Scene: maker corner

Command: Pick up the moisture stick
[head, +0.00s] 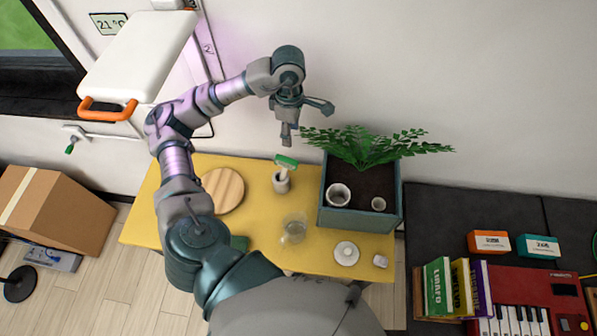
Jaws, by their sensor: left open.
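What looks like the moisture stick (286,162) has a green top and a pale stem. It stands tilted in a small beige cup (281,183) on the yellow table (165,195), left of the planter. My left gripper (308,123) is open and empty. In the picture it shows just above the green top, with one finger pointing down and the other out to the right. It appears apart from the stick. The stick's lower end is hidden inside the cup. My right gripper is not in view.
A planter (326,215) with a fern (365,147) and two small pots stands right of the cup. A round wooden board (222,190), a clear glass (293,230) and a white saucer (347,253) are on the table. A dark bench (440,215) holds books and a red keyboard.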

